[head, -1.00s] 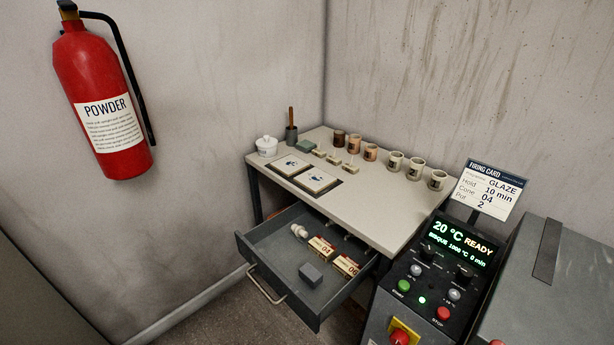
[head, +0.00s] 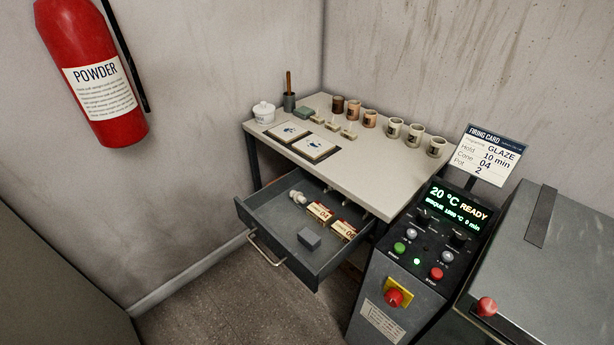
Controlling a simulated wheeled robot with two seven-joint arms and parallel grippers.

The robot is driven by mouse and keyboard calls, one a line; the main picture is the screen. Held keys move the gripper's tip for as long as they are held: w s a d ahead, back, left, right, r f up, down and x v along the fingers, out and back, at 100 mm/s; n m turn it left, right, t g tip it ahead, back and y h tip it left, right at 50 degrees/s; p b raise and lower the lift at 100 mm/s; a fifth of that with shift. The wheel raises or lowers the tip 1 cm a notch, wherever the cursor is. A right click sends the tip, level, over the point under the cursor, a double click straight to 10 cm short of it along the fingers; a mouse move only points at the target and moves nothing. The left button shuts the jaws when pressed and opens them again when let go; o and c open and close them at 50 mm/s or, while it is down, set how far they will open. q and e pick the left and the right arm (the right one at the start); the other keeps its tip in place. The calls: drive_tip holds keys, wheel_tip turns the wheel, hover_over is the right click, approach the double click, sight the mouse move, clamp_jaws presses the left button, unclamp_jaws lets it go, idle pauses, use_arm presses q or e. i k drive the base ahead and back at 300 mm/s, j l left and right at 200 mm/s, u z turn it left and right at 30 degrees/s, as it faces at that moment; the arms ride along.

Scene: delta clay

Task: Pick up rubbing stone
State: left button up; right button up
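A small dark grey block (head: 309,238), which looks like the rubbing stone, lies in the open drawer (head: 279,221) near its front right part. It rests on the drawer floor, apart from the two small cone boxes behind it. The drawer is pulled out from under the table (head: 354,160). Neither of my grippers shows in the head view.
The drawer also holds a box marked 04 (head: 319,212), another box (head: 343,230) and a pale object (head: 297,197). Cups, tiles and a white jar (head: 264,112) stand on the table. A kiln control panel (head: 438,235) stands close at the drawer's right. Floor is clear at front left.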

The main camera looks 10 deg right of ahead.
sight(308, 238)
drive_tip(key=i+j+z, duration=0.1)
drive_tip(key=j+z, duration=0.2)
drive_tip(key=z, duration=0.15)
drive_tip(key=i+j+z, duration=0.1)
drive_tip(key=j+z, duration=0.35)
drive_tip(key=l, duration=0.1)
